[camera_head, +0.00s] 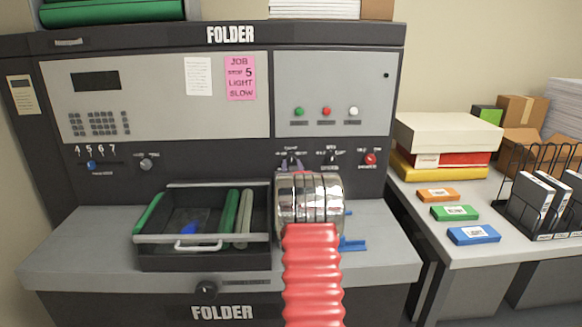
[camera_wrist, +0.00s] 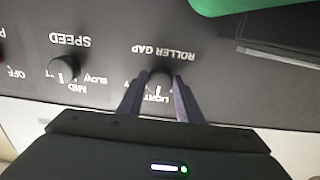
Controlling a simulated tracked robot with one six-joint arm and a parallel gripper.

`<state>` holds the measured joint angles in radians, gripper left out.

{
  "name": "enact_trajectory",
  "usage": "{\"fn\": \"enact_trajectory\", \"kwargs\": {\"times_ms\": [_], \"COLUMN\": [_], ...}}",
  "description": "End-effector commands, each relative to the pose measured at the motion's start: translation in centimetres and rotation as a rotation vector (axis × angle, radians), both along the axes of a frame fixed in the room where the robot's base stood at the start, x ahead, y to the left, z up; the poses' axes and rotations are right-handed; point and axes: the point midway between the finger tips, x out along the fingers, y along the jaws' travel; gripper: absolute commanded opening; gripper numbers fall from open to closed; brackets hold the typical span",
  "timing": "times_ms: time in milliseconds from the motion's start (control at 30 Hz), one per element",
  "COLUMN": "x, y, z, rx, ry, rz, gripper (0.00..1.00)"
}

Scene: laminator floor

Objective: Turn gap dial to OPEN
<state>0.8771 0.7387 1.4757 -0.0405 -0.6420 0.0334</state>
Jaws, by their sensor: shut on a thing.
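The roller gap dial (camera_wrist: 160,75) is a small dark knob on the folder's black panel. Its "ROLLER GAP" label is upside down in the wrist view. My gripper (camera_wrist: 159,88) is shut on the dial, one finger on each side. The fingers partly cover the lettering below it, which seems to include "LIGHT"; I cannot read which setting the dial points to. In the head view the dial (camera_head: 291,156) is small, just above my silver wrist, and my gripper (camera_head: 290,163) is mostly hidden behind that wrist.
The speed dial (camera_wrist: 65,69) is close beside the gap dial; it also shows in the head view (camera_head: 331,157). A red knob (camera_head: 370,158) is further right. A black tray (camera_head: 205,238) with green rollers stands on the ledge left of my arm.

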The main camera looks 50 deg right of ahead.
Motion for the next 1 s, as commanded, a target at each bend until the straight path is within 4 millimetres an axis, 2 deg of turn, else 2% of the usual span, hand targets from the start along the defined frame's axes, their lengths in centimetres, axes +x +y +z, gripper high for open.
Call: {"fn": "enact_trajectory", "kwargs": {"times_ms": [1000], "x": [0.16], "y": [-0.40], "z": [0.26], "rx": [-0.031], "ry": [0.027], "rz": [0.002], "gripper": [0.10]}}
